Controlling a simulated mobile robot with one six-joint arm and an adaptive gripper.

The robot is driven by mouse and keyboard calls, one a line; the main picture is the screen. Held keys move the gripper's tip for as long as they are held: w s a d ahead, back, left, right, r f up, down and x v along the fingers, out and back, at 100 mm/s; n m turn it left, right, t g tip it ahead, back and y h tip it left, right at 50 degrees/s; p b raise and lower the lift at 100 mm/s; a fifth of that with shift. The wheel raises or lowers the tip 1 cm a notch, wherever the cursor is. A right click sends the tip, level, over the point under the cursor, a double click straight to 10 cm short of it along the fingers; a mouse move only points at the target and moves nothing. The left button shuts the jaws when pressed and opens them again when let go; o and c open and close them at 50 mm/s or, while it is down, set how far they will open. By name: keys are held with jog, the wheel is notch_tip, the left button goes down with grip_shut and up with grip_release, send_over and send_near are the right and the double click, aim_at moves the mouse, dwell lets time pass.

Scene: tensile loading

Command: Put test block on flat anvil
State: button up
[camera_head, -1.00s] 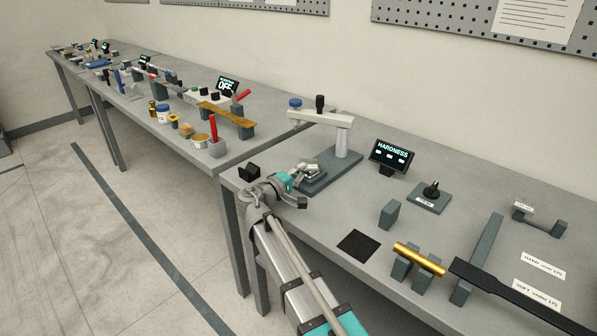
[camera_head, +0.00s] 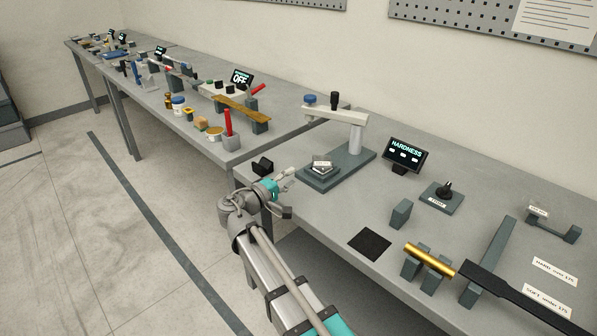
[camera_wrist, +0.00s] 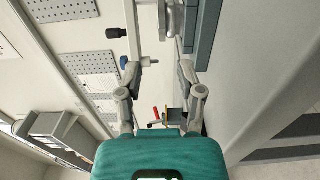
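A small light-grey test block (camera_head: 321,166) with a white label lies on the flat anvil (camera_head: 322,174), on the dark base of the hardness tester (camera_head: 342,119). My gripper (camera_head: 288,193) is left of and in front of that base, apart from the block. Its fingers are spread and nothing shows between them. In the wrist view, my gripper (camera_wrist: 168,66) is also open and empty, with part of the tester (camera_wrist: 172,18) beyond it. The block's exact seating on the anvil is too small to tell.
A dark V-shaped block (camera_head: 263,166) stands at the bench's left edge. A HARDNESS display (camera_head: 404,153), a knob on a plate (camera_head: 443,193), a black mat (camera_head: 370,244) and a brass cylinder (camera_head: 430,260) on supports lie to the right. Bench between tester and mat is clear.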

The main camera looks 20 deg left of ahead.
jog(key=shift+v, duration=1.35)
